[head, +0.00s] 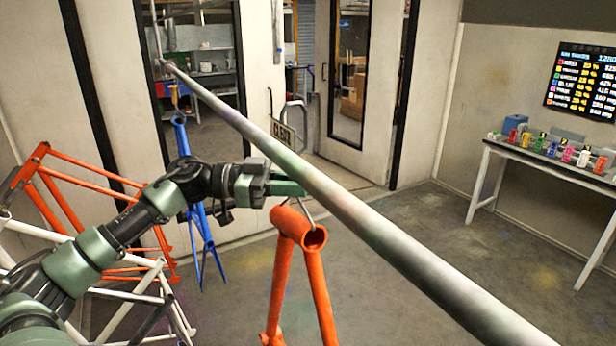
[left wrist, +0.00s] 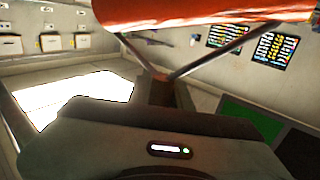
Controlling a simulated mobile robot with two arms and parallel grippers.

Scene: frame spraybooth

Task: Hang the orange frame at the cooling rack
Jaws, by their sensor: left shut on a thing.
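The orange frame (head: 285,270) hangs below my left gripper (head: 290,188), near the middle of the head view; its lower part is cut off. My left gripper is shut on the thin wire hook (head: 304,212) at the frame's top. In the left wrist view the wire (left wrist: 205,52) spreads in a V to an orange tube (left wrist: 200,10). The gripper appears beside the long pale rail (head: 350,208); I cannot tell whether the hook touches it. I cannot identify the cooling rack for certain. My right gripper is not in view.
A blue frame (head: 196,215) hangs near the rail's far end. Another orange frame (head: 75,160) and a white frame (head: 130,285) stand at left, partly behind my arm. A table (head: 560,170) with coloured cups stands at right. The floor (head: 420,240) between is clear.

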